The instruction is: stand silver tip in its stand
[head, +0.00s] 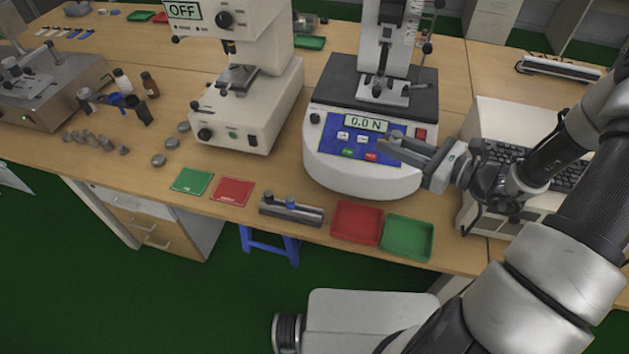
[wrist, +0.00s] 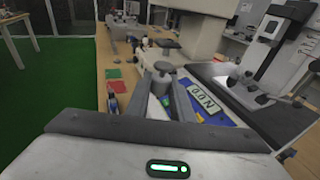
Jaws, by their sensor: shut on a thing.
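My gripper (head: 388,146) is in front of the white force tester's blue panel. In the wrist view my gripper (wrist: 162,92) is shut on the silver tip (wrist: 163,77), a grey round-headed piece between the fingertips. Its lower part is hidden by the fingers. The stand (head: 305,215) is a low grey metal block near the table's front edge, to the left of and below my gripper in the head view. The silver tip is held apart from the stand.
The force tester (head: 345,178) reads 0.0 N beside my gripper. A red tray (head: 358,224) and a green tray (head: 408,238) lie right of the stand; green (head: 192,180) and red (head: 234,191) mats lie left. A white press (head: 262,105) stands behind. A keyboard (head: 560,175) is at right.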

